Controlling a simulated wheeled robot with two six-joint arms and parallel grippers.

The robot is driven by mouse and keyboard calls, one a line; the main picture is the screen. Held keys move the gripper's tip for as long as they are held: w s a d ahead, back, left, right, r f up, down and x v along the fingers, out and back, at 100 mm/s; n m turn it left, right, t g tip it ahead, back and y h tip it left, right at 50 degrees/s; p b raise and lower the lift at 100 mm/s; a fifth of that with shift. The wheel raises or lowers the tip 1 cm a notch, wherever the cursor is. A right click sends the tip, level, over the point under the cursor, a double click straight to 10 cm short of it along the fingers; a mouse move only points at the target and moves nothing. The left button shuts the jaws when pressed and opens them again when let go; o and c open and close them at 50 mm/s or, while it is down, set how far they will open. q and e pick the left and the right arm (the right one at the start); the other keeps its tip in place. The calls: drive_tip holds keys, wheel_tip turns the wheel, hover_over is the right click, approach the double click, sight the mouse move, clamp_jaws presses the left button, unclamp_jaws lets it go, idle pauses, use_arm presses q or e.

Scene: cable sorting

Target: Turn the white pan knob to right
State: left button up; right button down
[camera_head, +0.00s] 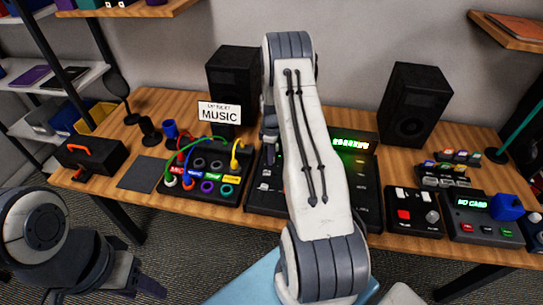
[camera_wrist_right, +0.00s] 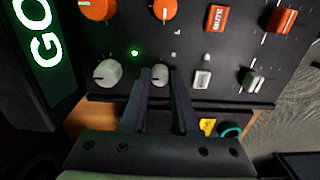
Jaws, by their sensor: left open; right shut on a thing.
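In the right wrist view, a small white knob (camera_wrist_right: 160,75) on the black mixer panel (camera_wrist_right: 185,55) sits between the fingertips of my right gripper (camera_wrist_right: 158,82), which is shut on it. A second white knob (camera_wrist_right: 107,73) with a dark pointer mark is just left of the fingers. No label tells which is the pan knob. In the head view the mixer (camera_head: 368,195) is partly covered by my right arm, and the held knob cannot be made out there. My left gripper (camera_head: 145,287) is open and empty at the lower left, away from the table.
A green light (camera_wrist_right: 134,53), orange knobs (camera_wrist_right: 165,9) and a white button (camera_wrist_right: 202,79) surround the held knob. A patch box (camera_head: 205,165) with coloured cables stands left of the mixer, a red-button box (camera_head: 412,212) right. Two speakers (camera_head: 413,105) stand behind.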

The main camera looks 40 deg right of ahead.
drive_tip(key=m+b, duration=0.1)
drive_tip(key=m, duration=0.7)
drive_tip(key=shift+m+b, duration=0.3)
drive_tip(key=m, duration=0.4)
drive_tip(key=shift+m, duration=0.3)
drive_tip(key=m, duration=0.4)
drive_tip(key=shift+b, duration=0.35)
drive_tip(key=shift+m, duration=0.4)
drive_tip(key=c, duration=0.7)
unclamp_jaws()
drive_tip(key=shift+o, duration=0.2)
